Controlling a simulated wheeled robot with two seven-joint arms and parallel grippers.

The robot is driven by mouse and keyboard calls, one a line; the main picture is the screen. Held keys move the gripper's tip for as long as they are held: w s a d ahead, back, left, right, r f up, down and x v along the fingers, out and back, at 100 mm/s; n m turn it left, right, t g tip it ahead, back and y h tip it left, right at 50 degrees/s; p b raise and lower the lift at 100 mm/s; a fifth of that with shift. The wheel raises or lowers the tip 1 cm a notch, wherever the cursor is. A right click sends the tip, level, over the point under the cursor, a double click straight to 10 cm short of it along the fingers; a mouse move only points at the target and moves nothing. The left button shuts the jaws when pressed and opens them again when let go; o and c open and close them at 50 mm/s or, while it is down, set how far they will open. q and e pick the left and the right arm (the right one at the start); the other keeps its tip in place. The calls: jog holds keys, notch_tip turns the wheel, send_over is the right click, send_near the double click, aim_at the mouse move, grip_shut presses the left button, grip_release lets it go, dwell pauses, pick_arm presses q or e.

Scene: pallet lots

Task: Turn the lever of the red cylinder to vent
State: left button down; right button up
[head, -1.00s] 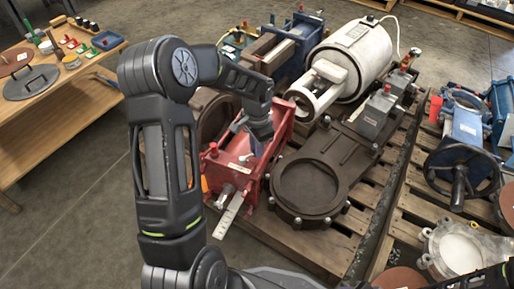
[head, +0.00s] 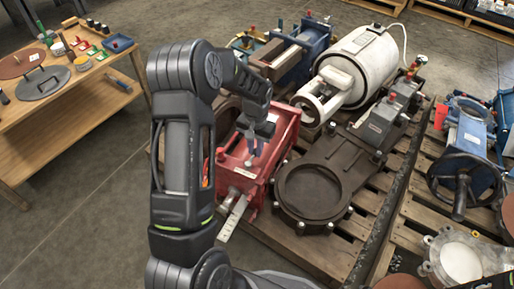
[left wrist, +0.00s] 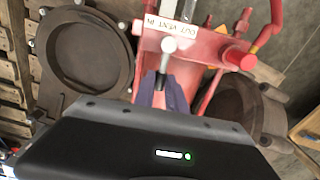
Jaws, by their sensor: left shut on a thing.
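The red cylinder (head: 286,125) lies on a wooden pallet, with its valve end toward me. My left gripper (head: 252,152) reaches down over that end. In the left wrist view, the gripper's blue-grey fingers (left wrist: 161,92) are shut on the lever (left wrist: 168,46), a metal stem with a pale round knob. The knob shows just below a white label (left wrist: 172,28) reading OUT, VENT, IN, upside down in this view, near its middle word. The fingers hide the lower part of the lever. My right gripper is out of view.
A dark round-flanged casting (head: 312,190) stands close to the right of the cylinder. A white cylinder machine (head: 358,65) is behind it. A red knob (left wrist: 240,57) sits beside the label. A wooden workbench (head: 75,115) with tools stands at the left; floor between is clear.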

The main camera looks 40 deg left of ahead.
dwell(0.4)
pick_arm(q)
jog(key=c, duration=1.4)
grip_release()
jog(key=shift+o, duration=0.2)
notch_tip(320, 180, up, 8)
jog(key=p, duration=0.2)
jog(key=shift+d+p, duration=0.1)
jog(key=shift+p, duration=0.3)
jog(key=shift+f, duration=0.1)
